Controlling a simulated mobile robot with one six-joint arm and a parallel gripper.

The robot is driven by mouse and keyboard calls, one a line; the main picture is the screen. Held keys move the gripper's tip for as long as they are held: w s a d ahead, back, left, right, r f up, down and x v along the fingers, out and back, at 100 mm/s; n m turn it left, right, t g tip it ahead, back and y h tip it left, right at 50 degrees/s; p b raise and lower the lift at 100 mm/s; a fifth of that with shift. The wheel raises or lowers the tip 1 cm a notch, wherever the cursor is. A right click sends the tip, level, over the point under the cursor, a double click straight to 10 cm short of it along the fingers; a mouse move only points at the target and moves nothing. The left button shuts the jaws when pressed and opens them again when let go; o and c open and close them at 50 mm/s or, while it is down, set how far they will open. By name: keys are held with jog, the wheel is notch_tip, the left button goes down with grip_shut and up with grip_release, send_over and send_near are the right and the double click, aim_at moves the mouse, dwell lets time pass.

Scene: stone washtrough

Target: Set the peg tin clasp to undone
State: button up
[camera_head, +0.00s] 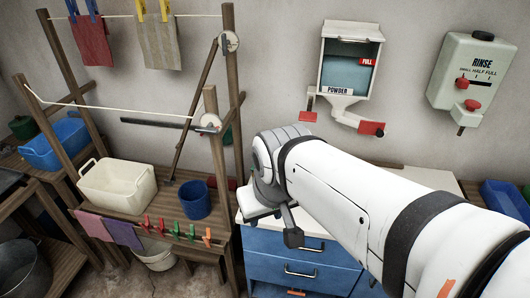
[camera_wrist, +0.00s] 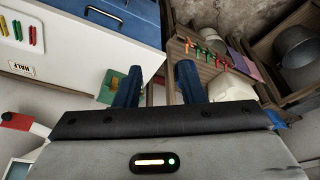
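I cannot pick out the peg tin or its clasp for certain in either view. In the wrist view a small green object (camera_wrist: 107,88) shows partly behind one finger, at the edge of the white worktop; I cannot tell what it is. My gripper (camera_wrist: 160,70) has its two dark blue fingers well apart in the wrist view, with nothing held between them. In the head view my arm reaches over the blue drawer unit, and the fingers cannot be made out clearly.
The blue drawer unit (camera_head: 290,267) stands below my arm. Left of it are a wooden rack with a white tub (camera_head: 118,190), a blue bucket (camera_head: 195,200) and pegs (camera_head: 176,230). The powder dispenser (camera_head: 345,65) and rinse dispenser (camera_head: 470,75) hang on the wall.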

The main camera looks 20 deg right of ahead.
jog(key=shift+o, duration=0.8)
jog(key=shift+w, duration=0.3)
jog(key=w+d+f+m+g+b, duration=0.15)
jog(key=w+d, duration=0.25)
jog(key=w, duration=0.4)
jog(key=w+d+f+m+b, duration=0.15)
jog(key=w+d, duration=0.25)
jog(key=w, duration=0.4)
jog(key=w+d+f+m+g+b, duration=0.2)
jog(key=w+d+f+m, duration=0.2)
jog(key=w+d+f, duration=0.7)
jog(key=shift+w+a+f+p, duration=0.1)
jog(key=shift+a+f+p, duration=0.1)
jog(key=shift+f, duration=0.8)
jog(key=shift+w+a+f+p, duration=0.1)
jog(key=shift+w+a+f, duration=0.05)
jog(key=shift+f, duration=0.8)
jog(key=shift+w+a+f+p, duration=0.1)
jog(key=shift+a+f, duration=0.1)
jog(key=shift+f, duration=0.8)
jog(key=shift+c, duration=0.2)
